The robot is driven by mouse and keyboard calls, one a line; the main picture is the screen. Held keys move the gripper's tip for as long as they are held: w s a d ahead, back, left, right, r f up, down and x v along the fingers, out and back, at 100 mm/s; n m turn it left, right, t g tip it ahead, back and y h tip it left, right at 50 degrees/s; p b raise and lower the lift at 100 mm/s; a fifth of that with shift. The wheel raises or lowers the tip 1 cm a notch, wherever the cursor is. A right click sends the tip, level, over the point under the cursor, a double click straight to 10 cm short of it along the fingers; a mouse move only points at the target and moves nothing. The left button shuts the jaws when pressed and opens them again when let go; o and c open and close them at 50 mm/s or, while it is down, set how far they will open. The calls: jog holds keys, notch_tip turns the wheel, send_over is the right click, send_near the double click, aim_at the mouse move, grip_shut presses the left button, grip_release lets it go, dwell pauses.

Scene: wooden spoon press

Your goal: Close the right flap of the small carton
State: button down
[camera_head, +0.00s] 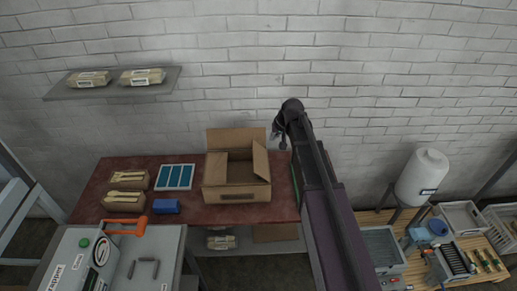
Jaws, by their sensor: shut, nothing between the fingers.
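The small carton (222,193) is a brown cardboard box on the dark red table (110,172). Its top is open and the inside shows. The back flap (235,137) stands up. The right flap (261,160) stands up at the right edge, leaning somewhat inward. The left flap (216,164) shows at the left edge. My gripper (279,140) is at the end of my dark arm, in the picture just right of the right flap's upper end and apart from it. Its fingers are small and dark, shut with nothing in them. My arm hides the table's right end.
A blue-windowed tray (174,177), a blue block (166,206) and brown packs of wooden spoons (124,201) lie left of the carton. A grey machine with an orange handle (126,224) stands front left. A white wall is behind; a bench with a white tank (422,178) stands right.

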jog(key=shift+w+f, duration=0.1)
dwell(0.5)
jog(key=b, duration=1)
send_over(257, 156)
jog(key=d, duration=0.4)
jog(key=f, duration=0.6)
jog(key=s+f, duration=0.1)
jog(key=f, duration=0.2)
jog(key=shift+a+f, duration=0.15)
jog(key=shift+a, duration=0.05)
jog(key=shift+a+f+b, duration=1)
jog(key=shift+a+f, duration=0.2)
jog(key=shift+a, duration=0.2)
jog(key=shift+h, duration=0.3)
